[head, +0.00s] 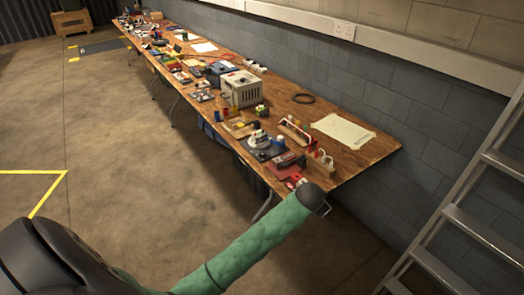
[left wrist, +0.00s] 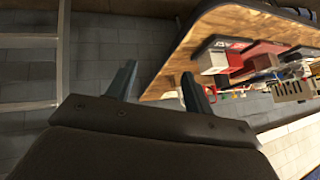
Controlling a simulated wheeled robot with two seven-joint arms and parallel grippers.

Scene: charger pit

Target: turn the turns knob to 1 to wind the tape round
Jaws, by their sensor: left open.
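No turns knob or tape can be made out at this size. Small devices crowd the near end of the long wooden table (head: 352,166), among them a dark red box (head: 288,163) and a round light-coloured device on a dark base (head: 260,140). I cannot tell which bears the knob. My left gripper (head: 318,207) is at the end of the green-sleeved arm, by the table's near end, partly hidden by the arm. In the left wrist view, its two fingers (left wrist: 158,88) are apart with nothing between them. A red box (left wrist: 262,55) on the table shows beyond them.
A beige box (head: 241,89) stands farther along the table. A pale sheet (head: 343,131) and a dark ring (head: 303,98) lie near the wall. An aluminium ladder (head: 470,215) stands at right. Floor left of the table (head: 130,140) is clear.

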